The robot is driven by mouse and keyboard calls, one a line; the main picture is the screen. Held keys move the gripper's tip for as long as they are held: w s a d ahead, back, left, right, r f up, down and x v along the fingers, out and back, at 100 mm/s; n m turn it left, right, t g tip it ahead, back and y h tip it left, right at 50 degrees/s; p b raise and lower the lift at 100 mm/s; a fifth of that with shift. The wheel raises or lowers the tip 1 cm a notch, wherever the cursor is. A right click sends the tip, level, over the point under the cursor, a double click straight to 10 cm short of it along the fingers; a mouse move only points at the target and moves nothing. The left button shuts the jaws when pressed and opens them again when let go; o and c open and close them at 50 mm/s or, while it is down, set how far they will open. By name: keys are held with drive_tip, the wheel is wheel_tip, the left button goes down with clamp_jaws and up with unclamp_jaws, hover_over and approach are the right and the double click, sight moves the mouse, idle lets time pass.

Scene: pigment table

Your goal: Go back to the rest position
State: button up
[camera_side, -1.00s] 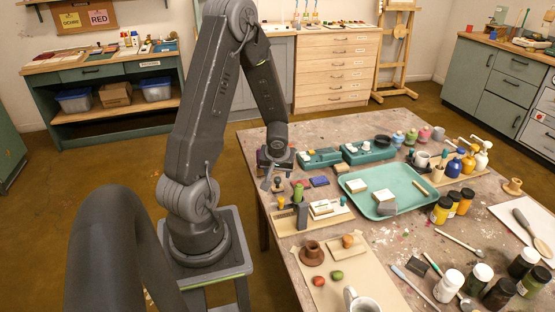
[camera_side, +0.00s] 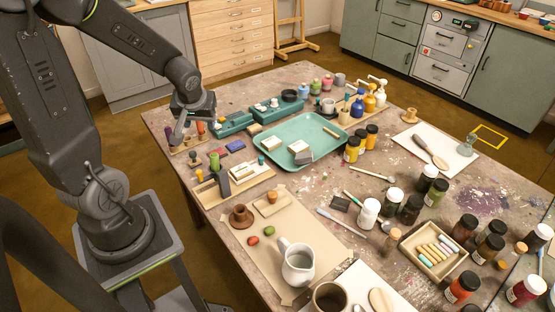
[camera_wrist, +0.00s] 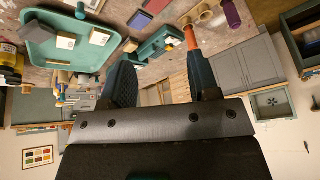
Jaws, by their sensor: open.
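My gripper (camera_side: 182,132) hangs at the table's far left corner in the side view, above or just beside a small rack of stamps (camera_side: 195,138). In the wrist view my gripper (camera_wrist: 161,80) has its two dark fingers spread apart, with nothing between them. An orange handle (camera_wrist: 191,38) shows by the tip of the right finger; I cannot tell whether they touch.
A teal tray (camera_side: 285,133) with pale blocks lies mid-table, also in the wrist view (camera_wrist: 60,53). Teal boxes (camera_side: 235,125) stand near my gripper. A white pitcher (camera_side: 298,265) and several jars stand nearer the camera.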

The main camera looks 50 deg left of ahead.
drive_tip(key=s+d+r+m+t+h, duration=0.1)
drive_tip(key=d+r+m, duration=0.4)
drive_tip(key=d, duration=0.5)
drive_tip(key=s+d+r+m+t+h, duration=0.2)
drive_tip(key=s+d+r+m, duration=0.3)
drive_tip(key=d+r, duration=0.3)
drive_tip(key=d+h, duration=0.1)
drive_tip(key=d, duration=0.2)
